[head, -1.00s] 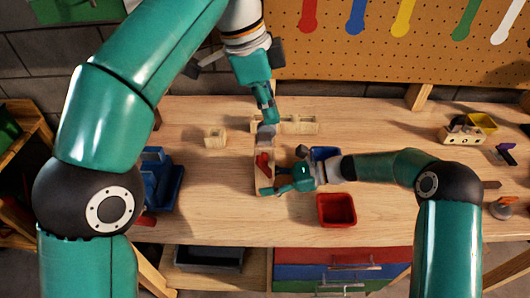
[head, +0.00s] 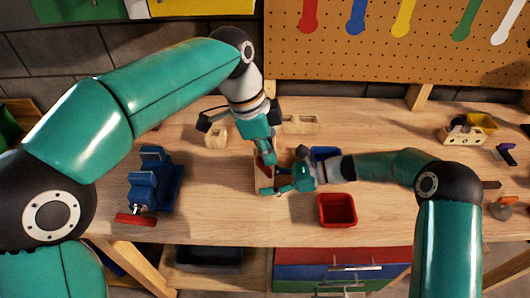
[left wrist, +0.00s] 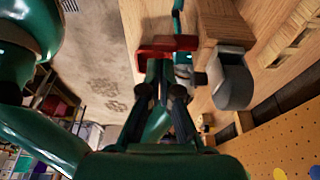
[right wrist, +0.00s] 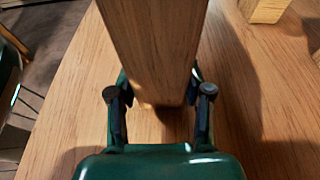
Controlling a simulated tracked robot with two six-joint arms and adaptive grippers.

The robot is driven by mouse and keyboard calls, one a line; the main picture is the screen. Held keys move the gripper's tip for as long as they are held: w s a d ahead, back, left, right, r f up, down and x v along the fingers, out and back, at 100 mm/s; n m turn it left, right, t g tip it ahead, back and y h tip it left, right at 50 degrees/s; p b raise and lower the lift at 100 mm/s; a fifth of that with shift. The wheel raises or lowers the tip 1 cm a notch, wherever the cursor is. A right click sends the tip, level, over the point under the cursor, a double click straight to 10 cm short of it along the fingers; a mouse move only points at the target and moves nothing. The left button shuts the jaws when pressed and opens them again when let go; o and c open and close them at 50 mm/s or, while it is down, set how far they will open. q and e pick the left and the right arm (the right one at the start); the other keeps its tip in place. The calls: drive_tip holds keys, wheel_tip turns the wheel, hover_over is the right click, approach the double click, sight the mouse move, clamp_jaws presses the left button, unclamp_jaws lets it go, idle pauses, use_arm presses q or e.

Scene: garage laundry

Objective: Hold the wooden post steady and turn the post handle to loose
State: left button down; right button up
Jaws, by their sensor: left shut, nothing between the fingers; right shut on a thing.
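The wooden post (head: 263,184) stands near the middle of the bench and shows large in the right wrist view (right wrist: 155,45). My right gripper (head: 272,179) is shut on the post from the right side, a finger on each side of it (right wrist: 158,100). The red post handle (head: 262,163) is partly hidden in the head view; the left wrist view shows it as a red bar (left wrist: 167,46) beside a grey rounded part (left wrist: 232,80). My left gripper (left wrist: 160,85) is shut and empty, its fingertips close to the handle. I cannot tell whether they touch it.
A blue vise (head: 155,182) with a red bar stands at the left. A red bin (head: 336,210) lies to the right of the post, with a blue bin (head: 325,153) behind. Wooden blocks (head: 301,124) sit at the back. The bench front is clear.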

use_arm(q)
drive_tip(key=shift+a+f, duration=0.2)
drive_tip(key=shift+a, duration=0.1)
drive_tip(key=shift+h, duration=0.3)
drive_tip(key=shift+a+h, duration=0.1)
drive_tip(key=shift+h, duration=0.3)
drive_tip(key=shift+f, duration=0.1)
drive_tip(key=shift+a+h, duration=0.2)
drive_tip(key=shift+h, duration=0.5)
